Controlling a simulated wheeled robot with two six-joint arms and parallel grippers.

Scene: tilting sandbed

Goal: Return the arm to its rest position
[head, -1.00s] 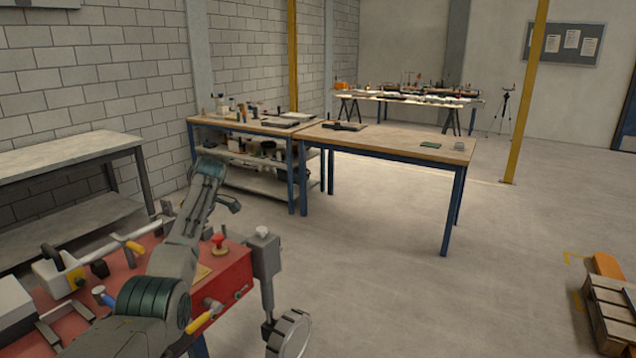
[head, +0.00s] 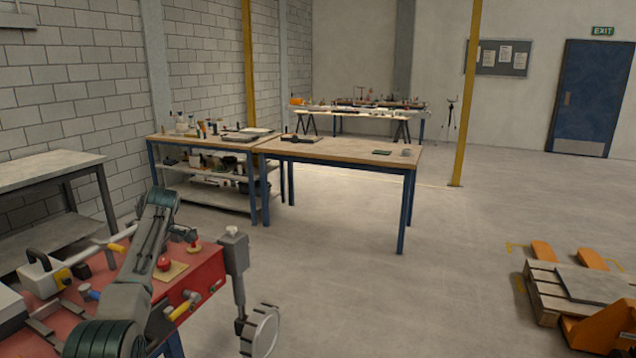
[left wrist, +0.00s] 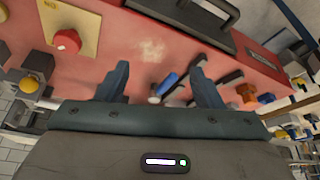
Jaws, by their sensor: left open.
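My left arm (head: 150,245) comes in from the lower left of the head view, raised over a red bench top (head: 40,330) and bent at its top. Its far end is small and dark there, so the jaws are hard to make out. In the left wrist view my left gripper (left wrist: 162,88) has its two fingers well apart with nothing between them. The red bench surface shows beyond the fingers. My right gripper is in neither view.
A red button on a yellow plate (head: 172,272), levers and a blue-handled tool lie close to the arm. A handwheel (head: 260,331) hangs at the bench's right end. A wooden table (head: 340,151) stands farther off. A pallet (head: 550,290) is at right; the middle floor is clear.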

